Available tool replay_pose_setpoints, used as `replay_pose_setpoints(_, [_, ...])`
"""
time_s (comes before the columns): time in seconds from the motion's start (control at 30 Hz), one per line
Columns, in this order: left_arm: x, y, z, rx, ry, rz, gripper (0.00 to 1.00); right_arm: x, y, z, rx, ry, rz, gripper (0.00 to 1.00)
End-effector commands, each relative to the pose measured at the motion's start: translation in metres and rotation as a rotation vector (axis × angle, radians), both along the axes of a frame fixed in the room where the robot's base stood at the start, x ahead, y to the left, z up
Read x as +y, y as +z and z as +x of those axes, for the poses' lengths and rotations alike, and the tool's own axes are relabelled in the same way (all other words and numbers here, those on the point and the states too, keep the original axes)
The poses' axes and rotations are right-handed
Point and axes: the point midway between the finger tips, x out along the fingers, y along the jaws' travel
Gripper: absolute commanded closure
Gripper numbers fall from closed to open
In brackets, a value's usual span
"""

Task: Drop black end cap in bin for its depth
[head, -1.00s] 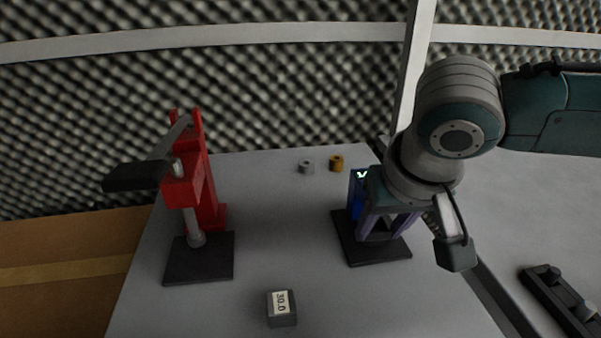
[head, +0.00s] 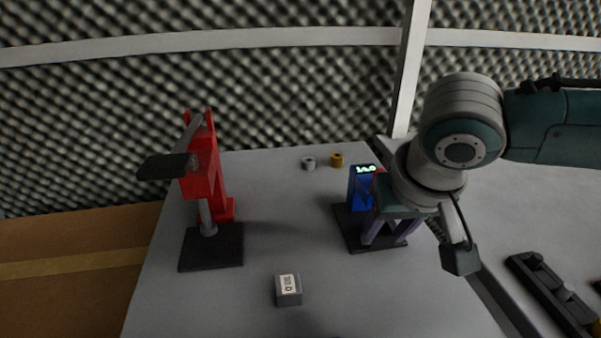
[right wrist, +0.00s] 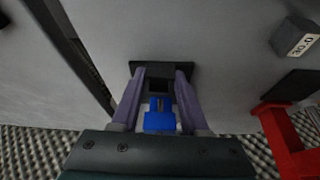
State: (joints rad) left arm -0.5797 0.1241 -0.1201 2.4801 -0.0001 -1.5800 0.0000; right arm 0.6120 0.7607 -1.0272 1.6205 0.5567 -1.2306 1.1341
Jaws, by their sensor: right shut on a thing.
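My right gripper (head: 384,240) points down over the black base of the blue gauge (head: 361,190), at the right of the table. The gauge's lit display seems to read about 14.0. In the right wrist view, the purple fingers (right wrist: 160,75) stand either side of a dark thing, which I take to be the black end cap (right wrist: 158,85). It blends with the black base (right wrist: 186,66) behind it, so its outline and any contact with the gauge are unclear. No bin can be clearly made out. My left gripper is out of view.
A red press (head: 203,175) with a black handle stands on the left. A grey block with a number label (head: 288,291) lies in front. A grey ring (head: 308,163) and a brass one (head: 337,160) are at the back. A dark rack (head: 548,292) is far right. The table's middle is clear.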

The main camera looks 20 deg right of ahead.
Motion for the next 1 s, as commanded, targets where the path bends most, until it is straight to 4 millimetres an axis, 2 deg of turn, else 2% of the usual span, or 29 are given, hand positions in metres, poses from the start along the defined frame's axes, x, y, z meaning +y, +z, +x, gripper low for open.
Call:
replay_pose_setpoints(0.4, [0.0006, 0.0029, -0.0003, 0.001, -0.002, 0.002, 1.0, -0.0029, -0.0005, 0.0003, 0.0, 0.002, 0.0, 1.0])
replay_pose_setpoints(0.43, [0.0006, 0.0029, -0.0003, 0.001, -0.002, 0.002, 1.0, -0.0029, -0.0004, 0.0002, 0.0, 0.002, 0.0, 0.52])
replay_pose_setpoints(0.7, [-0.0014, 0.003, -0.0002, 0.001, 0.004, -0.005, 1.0, -0.0029, -0.0003, 0.0003, 0.0, 0.002, 0.0, 0.22])
replay_pose_setpoints(1.0, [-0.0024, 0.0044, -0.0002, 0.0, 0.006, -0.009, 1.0, -0.0026, 0.0022, -0.0003, 0.0, 0.002, 0.0, 0.21])
